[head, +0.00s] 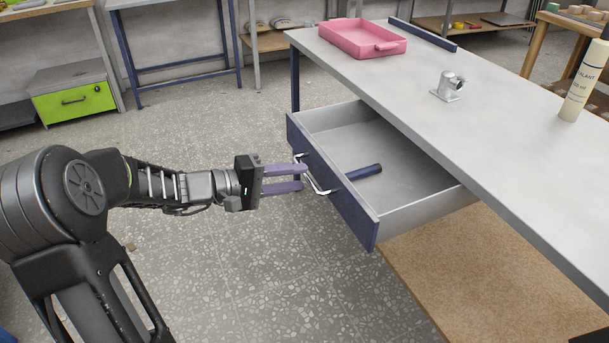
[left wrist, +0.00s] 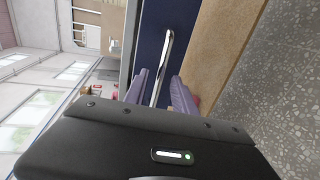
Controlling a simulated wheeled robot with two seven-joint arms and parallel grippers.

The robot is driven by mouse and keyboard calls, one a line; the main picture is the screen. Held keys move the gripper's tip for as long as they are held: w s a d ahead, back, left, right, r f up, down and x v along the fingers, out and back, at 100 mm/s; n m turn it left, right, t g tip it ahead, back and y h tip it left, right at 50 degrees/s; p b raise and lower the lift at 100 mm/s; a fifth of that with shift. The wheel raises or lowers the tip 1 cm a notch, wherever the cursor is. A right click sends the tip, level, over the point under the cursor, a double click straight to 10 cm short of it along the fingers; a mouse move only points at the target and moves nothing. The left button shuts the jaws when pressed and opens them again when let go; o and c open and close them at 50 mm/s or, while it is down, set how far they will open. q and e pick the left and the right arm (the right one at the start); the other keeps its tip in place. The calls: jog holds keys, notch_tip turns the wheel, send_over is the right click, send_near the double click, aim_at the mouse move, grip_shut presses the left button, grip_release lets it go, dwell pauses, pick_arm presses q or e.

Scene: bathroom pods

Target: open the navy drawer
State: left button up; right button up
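The navy drawer (head: 352,208) under the grey table is pulled well out, and its grey inside shows. Its silver bar handle (head: 318,184) is on the navy front. My left gripper (head: 304,178) is at the handle, with its two purple fingers apart. In the left wrist view, the handle (left wrist: 164,60) runs between the spread fingers (left wrist: 160,88) in front of the navy panel (left wrist: 150,30). I see a gap between fingers and bar and no clear grip. A dark blue rod-like object (head: 363,172) lies in the drawer. My right gripper is out of view.
The grey tabletop (head: 480,130) bears a pink tray (head: 358,50), a small metal fixture (head: 449,86) and a sealant tube (head: 585,80). A green-fronted cabinet (head: 75,103) stands at the far left. Speckled floor in front of the drawer is clear.

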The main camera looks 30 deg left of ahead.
pick_arm(q)
jog(key=v, duration=0.4)
jog(key=shift+s+a, duration=0.1)
jog(key=shift+s, duration=0.05)
dwell(0.4)
